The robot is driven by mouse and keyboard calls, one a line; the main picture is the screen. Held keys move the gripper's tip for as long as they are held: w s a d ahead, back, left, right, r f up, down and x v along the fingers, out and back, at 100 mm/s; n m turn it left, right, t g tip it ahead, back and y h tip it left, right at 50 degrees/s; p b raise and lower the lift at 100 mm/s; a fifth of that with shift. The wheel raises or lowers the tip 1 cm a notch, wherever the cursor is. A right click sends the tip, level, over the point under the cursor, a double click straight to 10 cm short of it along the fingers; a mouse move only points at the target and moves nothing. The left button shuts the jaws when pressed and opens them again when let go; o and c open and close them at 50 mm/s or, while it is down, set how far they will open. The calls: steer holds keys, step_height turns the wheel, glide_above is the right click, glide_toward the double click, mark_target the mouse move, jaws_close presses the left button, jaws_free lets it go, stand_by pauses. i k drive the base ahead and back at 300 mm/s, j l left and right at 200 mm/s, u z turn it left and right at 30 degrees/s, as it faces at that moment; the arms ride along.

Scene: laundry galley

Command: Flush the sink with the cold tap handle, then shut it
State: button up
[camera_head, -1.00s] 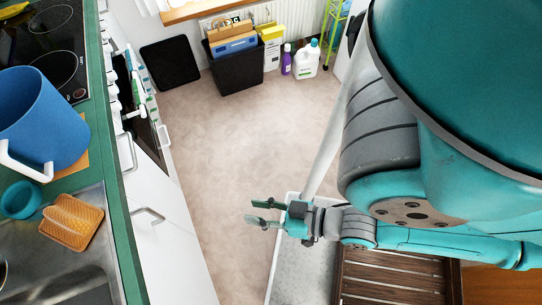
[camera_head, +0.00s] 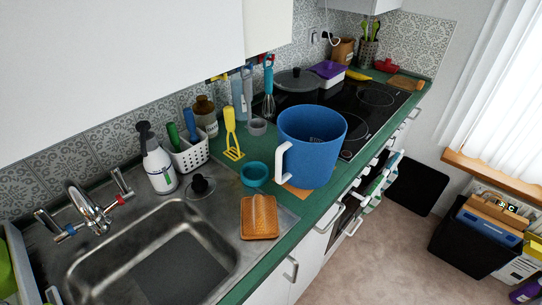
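The sink (camera_head: 172,212) is a steel basin at the lower left of the head view. Its chrome tap (camera_head: 88,208) stands at the back left with a curved spout. The cold tap handle (camera_head: 48,224), by a blue mark, is on the left of the spout. The hot tap handle (camera_head: 121,182), by a red mark, is on the right. I see no water stream under the spout. My gripper is out of view now.
A soap bottle (camera_head: 159,168) and a white caddy (camera_head: 190,152) stand behind the sink. A teal cup (camera_head: 254,174), an orange ridged item (camera_head: 260,218) and a large blue mug (camera_head: 312,143) are to its right. Wall cupboards (camera_head: 110,60) overhang the sink's back.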

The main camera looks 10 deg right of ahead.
mark_target(60, 235)
steer(key=j+u, duration=0.4)
steer(key=i+j+u, duration=0.15)
steer(key=j+u, duration=0.25)
steer(key=i+j+u, duration=0.2)
steer(key=j+u, duration=0.2)
steer(key=k+l, duration=0.15)
steer(key=l, duration=0.2)
steer(key=k+l+u, duration=0.15)
steer(key=l, duration=0.2)
steer(key=k+l, duration=0.15)
steer(key=l, duration=0.2)
steer(key=k+l+u, duration=0.1)
steer(key=l, duration=0.25)
